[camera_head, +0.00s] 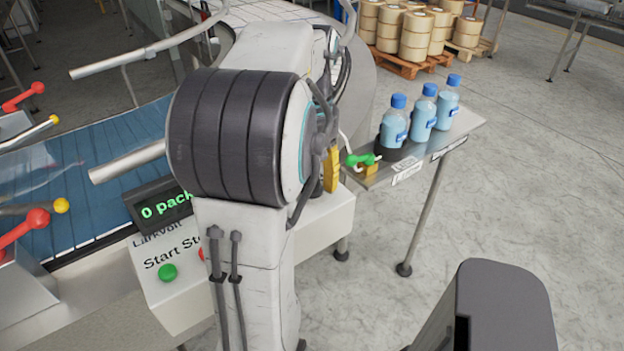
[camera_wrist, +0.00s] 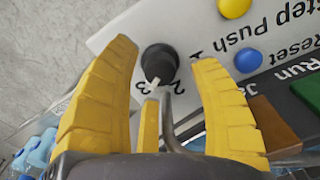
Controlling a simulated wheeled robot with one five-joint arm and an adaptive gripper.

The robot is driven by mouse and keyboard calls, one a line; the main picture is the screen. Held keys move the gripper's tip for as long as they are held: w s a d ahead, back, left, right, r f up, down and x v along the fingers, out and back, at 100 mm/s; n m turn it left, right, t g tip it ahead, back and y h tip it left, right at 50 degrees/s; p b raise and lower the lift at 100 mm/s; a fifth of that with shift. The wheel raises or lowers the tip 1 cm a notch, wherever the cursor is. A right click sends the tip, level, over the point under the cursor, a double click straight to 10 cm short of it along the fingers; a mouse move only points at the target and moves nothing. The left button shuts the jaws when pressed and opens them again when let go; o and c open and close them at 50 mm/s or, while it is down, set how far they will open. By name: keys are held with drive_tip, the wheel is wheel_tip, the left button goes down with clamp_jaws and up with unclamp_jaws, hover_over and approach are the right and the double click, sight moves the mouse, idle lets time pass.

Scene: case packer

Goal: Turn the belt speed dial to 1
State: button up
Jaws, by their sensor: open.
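The belt speed dial is a round black knob (camera_wrist: 160,62) on a white panel in the wrist view, with upside-down numbers printed around it. A pale mark shows on its lower edge, but I cannot tell for sure which number it points at. My gripper (camera_wrist: 165,54) is open, with one yellow finger on each side of the dial, and I see gaps between fingers and knob. In the head view my arm hides the dial and most of my gripper; one yellow finger (camera_head: 332,170) shows beside the control box.
A yellow button (camera_wrist: 234,6) and a blue button (camera_wrist: 248,60) sit close to the dial. The control box has a green start button (camera_head: 167,272) and a "0 pack" display (camera_head: 163,206). A side shelf (camera_head: 462,125) holds bottles (camera_head: 422,112) and a green-handled item (camera_head: 360,159).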

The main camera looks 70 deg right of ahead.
drive_tip(key=shift+f, duration=0.7)
drive_tip(key=shift+c, duration=0.2)
clamp_jaws()
drive_tip(key=shift+n, duration=0.4)
drive_tip(key=n, duration=0.5)
drive_tip(key=shift+p, duration=0.3)
drive_tip(key=n, duration=0.6)
drive_tip(key=shift+p, duration=0.3)
drive_tip(key=n, duration=0.6)
drive_tip(key=shift+n, duration=0.3)
drive_tip(key=n, duration=0.5)
drive_tip(key=shift+a+f+n+p, duration=0.1)
drive_tip(key=shift+n+p, duration=0.2)
drive_tip(key=shift+p, duration=0.05)
